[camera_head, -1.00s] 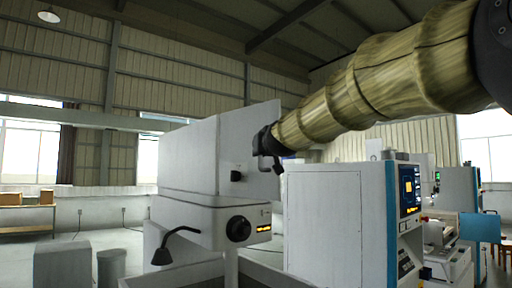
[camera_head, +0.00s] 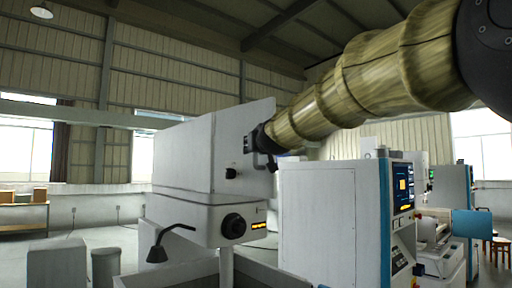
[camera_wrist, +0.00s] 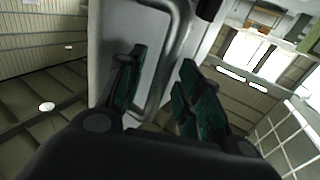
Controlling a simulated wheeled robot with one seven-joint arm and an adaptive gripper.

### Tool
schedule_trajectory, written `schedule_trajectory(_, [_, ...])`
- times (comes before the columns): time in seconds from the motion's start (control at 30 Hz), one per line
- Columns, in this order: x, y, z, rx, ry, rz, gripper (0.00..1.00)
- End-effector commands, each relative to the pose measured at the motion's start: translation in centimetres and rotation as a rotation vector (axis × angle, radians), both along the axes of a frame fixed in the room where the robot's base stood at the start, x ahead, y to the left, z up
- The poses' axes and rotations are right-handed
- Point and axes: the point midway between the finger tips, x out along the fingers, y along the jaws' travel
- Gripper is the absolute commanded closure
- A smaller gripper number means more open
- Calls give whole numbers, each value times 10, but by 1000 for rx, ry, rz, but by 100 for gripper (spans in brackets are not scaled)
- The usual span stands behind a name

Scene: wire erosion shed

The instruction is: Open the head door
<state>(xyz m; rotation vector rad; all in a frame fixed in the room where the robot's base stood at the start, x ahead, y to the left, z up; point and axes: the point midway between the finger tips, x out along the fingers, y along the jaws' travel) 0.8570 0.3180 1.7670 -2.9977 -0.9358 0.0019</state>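The machine head is a pale grey box (camera_head: 182,160) left of centre in the head view. Its door (camera_head: 236,133) is a flat grey panel at the box's right side, and it appears to stand out at an angle. My gripper (camera_head: 268,164) is at the door's right part, its fingers small and dark there. In the wrist view a grey bar handle (camera_wrist: 179,45) stands on the pale door panel (camera_wrist: 108,30). My gripper's (camera_wrist: 163,60) teal-padded fingers are apart, with the bar between them. The bar lies nearer the right finger; contact is unclear.
Below the door, the head carries a black knob (camera_head: 233,226) and a black lever (camera_head: 168,243). A white cabinet with a screen (camera_head: 402,186) stands close on the right. A bin (camera_head: 105,266) and grey block (camera_head: 57,262) stand at lower left, near open floor.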

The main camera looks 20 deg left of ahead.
Motion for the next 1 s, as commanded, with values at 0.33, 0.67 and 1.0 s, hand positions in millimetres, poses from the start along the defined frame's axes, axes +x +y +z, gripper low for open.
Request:
schedule_trajectory(0.33, [-30,-22,1,0,0,-1,65])
schedule_trajectory(0.67, [-76,-54,1,1,1,-1,65])
schedule_trajectory(1.0, [-98,-70,1,1,-2,-1,65])
